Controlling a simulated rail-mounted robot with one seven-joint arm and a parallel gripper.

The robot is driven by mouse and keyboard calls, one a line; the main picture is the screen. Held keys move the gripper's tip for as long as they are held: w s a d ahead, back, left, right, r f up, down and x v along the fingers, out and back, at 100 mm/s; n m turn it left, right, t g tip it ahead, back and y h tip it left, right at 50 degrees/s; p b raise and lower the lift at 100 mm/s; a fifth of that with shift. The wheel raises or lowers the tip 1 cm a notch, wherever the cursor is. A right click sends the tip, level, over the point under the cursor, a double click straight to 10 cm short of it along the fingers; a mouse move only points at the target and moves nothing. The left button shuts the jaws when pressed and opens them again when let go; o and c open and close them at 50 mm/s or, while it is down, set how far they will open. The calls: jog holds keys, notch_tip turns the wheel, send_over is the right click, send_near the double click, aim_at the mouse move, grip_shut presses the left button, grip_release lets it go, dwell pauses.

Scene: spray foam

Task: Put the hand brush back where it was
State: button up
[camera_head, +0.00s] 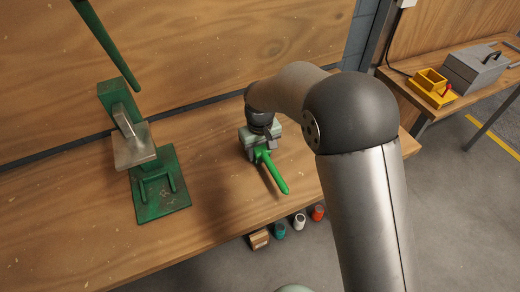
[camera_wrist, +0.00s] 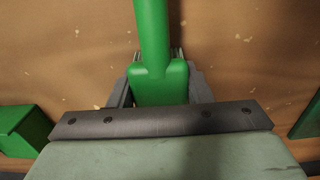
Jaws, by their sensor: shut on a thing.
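The hand brush shows as a bright green handle (camera_head: 273,173) over the front part of the wooden workbench (camera_head: 95,240). My gripper (camera_head: 260,151) is shut on the wide end of the handle, which points toward the front edge of the bench. In the wrist view the green handle (camera_wrist: 153,38) runs up from between my two grey fingers (camera_wrist: 160,84). The bristles are not visible. A dark shadow lies beside the handle on the bench. I cannot tell how far the brush is above the wood.
A green arbor press (camera_head: 160,195) with a long lever stands left on the bench. Small containers, including an orange-red one (camera_head: 318,213), sit below the front edge. A second bench at right holds a grey toolbox (camera_head: 474,70) and a yellow box (camera_head: 432,88). Bare wood separates press and gripper.

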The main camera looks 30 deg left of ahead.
jog(key=shift+f, duration=0.4)
jog(key=o, duration=1.2)
jog(key=shift+o, duration=0.2)
jog(key=shift+r, duration=0.1)
notch_tip(320, 180, up, 17)
jog(key=b, duration=0.2)
